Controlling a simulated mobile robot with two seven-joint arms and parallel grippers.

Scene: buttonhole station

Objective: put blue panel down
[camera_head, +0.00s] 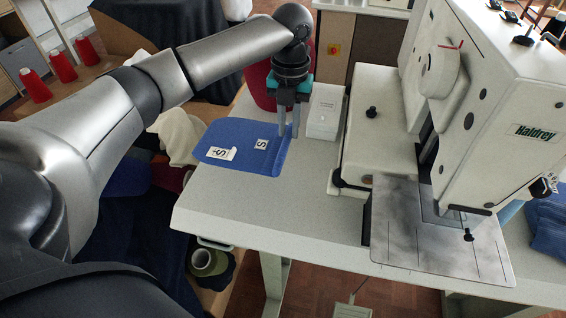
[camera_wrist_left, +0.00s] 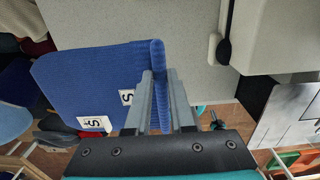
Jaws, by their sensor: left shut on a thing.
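The blue panel (camera_head: 237,143) is a flat piece of cloth with two white labels, at the left end of the light table in the head view. My left gripper (camera_head: 288,130) points down at the panel's right edge and is shut on it. In the left wrist view the panel (camera_wrist_left: 88,82) spreads to the left, and its folded or raised edge passes between the fingers of the gripper (camera_wrist_left: 160,85). I cannot tell whether the panel touches the table all along. My right gripper is not in view.
The Haldrey machine (camera_head: 500,110) with its metal plate (camera_head: 430,235) stands on the right. A small white box (camera_head: 324,112) is right beside my left gripper. The front left of the table (camera_head: 260,205) is clear. Red thread cones (camera_head: 62,67) stand at the far left.

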